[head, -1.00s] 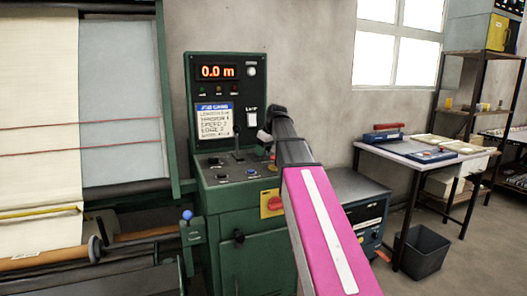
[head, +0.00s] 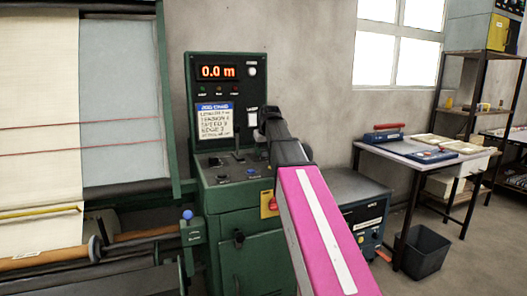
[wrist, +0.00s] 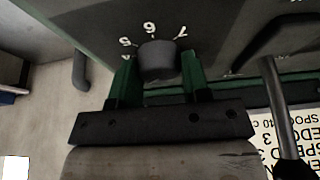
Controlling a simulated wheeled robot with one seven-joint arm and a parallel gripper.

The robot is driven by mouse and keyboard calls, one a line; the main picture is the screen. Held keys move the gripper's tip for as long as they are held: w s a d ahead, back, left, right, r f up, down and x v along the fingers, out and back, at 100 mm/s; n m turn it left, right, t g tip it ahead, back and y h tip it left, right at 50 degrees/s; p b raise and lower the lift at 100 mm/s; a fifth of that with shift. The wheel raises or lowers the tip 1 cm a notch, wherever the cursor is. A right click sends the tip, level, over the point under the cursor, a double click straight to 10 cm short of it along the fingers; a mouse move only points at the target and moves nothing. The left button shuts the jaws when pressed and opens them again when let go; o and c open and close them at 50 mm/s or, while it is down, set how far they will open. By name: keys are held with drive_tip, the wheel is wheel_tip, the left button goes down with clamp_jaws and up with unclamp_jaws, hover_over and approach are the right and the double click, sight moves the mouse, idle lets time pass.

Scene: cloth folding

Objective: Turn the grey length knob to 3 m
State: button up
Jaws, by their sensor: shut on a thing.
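In the wrist view, a dark grey round knob (wrist: 158,58) sits on the panel between the two green fingers of my gripper (wrist: 160,72). The gripper is shut on it. White dial numbers 5, 6 and 7 show around its far side; its pointer and name label cannot be made out. In the head view, my gripper (head: 265,118) is at the right side of the green console panel (head: 190,95), and my dark wrist hides the knob. The red display (head: 217,72) reads 0.0 m.
A job card (head: 215,119) is on the panel, left of my gripper; its upside-down text shows in the wrist view. A dark lever (head: 238,142) stands on the console desk among small buttons.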

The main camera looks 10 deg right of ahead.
idle(0.3)
drive_tip(key=o, duration=0.9)
drive_tip(key=shift+r, duration=0.1)
drive_tip(key=v, duration=1)
drive_tip(key=shift+s+r, duration=0.2)
drive_tip(key=shift+r, duration=0.1)
